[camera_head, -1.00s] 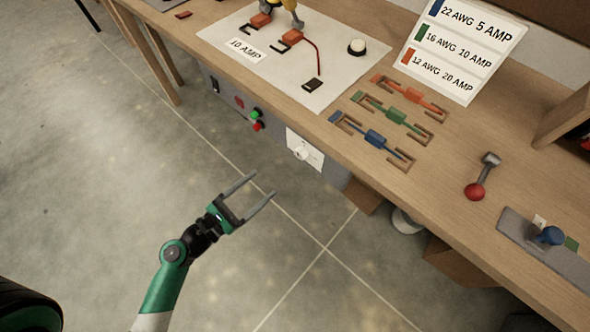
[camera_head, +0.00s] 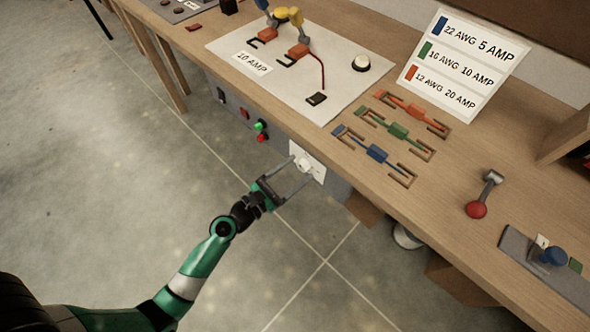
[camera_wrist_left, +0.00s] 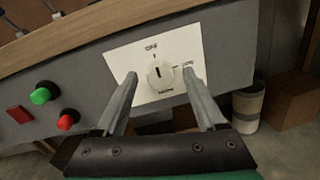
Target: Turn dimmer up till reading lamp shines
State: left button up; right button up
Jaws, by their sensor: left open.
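The dimmer is a white round knob (camera_wrist_left: 160,74) on a white plate (camera_wrist_left: 118,57) marked OFF at the top, with blurred words at the right and below. In the head view the knob (camera_head: 304,164) sits on the grey panel under the table's front edge. My left gripper (camera_head: 293,173) is open, its fingers pointing at the knob. In the left wrist view its fingertips (camera_wrist_left: 160,76) show on either side of the knob, and I cannot tell whether they touch it. The reading lamp cannot be made out for certain. My right gripper is not in view.
Green (camera_wrist_left: 42,94) and red (camera_wrist_left: 67,119) buttons sit on the panel left of the plate. The wooden table (camera_head: 455,165) overhangs the panel and bears coloured wire pieces, a sign (camera_head: 462,57) and a red-knobbed lever (camera_head: 477,208). The floor in front is clear.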

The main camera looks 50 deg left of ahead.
pick_arm(q)
grip_shut()
dwell(0.3)
